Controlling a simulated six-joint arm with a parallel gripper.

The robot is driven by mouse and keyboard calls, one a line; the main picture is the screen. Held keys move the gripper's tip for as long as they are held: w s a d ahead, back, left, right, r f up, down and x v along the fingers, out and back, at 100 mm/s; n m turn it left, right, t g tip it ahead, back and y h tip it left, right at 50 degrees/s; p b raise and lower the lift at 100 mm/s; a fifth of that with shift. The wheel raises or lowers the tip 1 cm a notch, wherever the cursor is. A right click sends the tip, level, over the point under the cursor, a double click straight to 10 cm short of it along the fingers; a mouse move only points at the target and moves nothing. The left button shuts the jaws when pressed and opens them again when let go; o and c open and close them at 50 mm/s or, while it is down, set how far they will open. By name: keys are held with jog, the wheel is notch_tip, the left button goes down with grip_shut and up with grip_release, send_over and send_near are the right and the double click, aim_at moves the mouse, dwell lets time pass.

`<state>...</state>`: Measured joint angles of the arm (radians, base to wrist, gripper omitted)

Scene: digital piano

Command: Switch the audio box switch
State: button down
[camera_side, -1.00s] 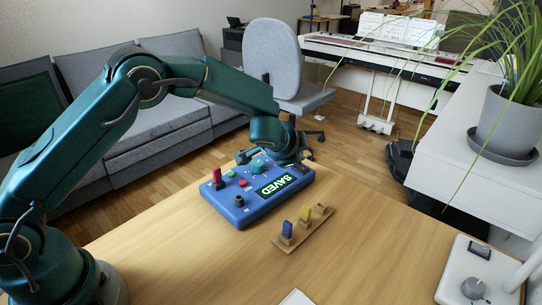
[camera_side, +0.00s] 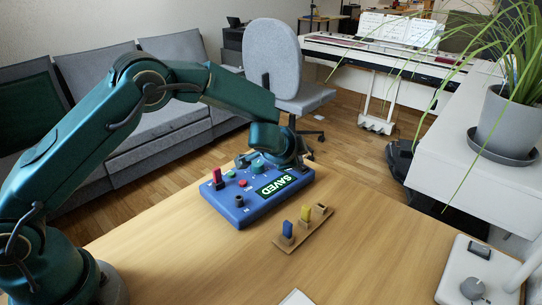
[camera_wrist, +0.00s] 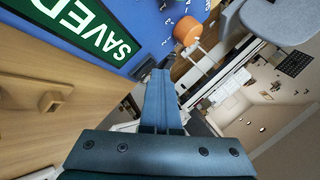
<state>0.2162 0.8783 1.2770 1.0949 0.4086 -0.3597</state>
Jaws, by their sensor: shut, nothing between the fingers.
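The blue audio box (camera_side: 247,213) stands on the wooden table, with a green and white SAVED label (camera_side: 277,185) on top. In the wrist view its blue top (camera_wrist: 145,22) shows at the upper left, with an orange knob (camera_wrist: 187,31). A small dark part (camera_wrist: 143,69), perhaps the switch, sits at the box edge beside my fingertips; I cannot tell if they touch. My gripper (camera_wrist: 161,74) is shut and empty, low over the far side of the box. In the side view my wrist hides part of that side.
A red piece (camera_side: 217,178) stands upright on the box's left part. A wooden strip (camera_side: 290,245) with a blue and a yellow piece lies in front of the box. A white device (camera_side: 452,285) stands at the right. The front left table is clear.

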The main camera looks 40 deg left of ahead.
jog(key=shift+d+r, duration=0.15)
jog(key=shift+r, duration=0.85)
jog(key=shift+d+r, duration=0.25)
jog(key=shift+r, duration=1)
jog(key=shift+d+r, duration=0.25)
jog(key=shift+r, duration=0.95)
jog(key=shift+a, duration=0.1)
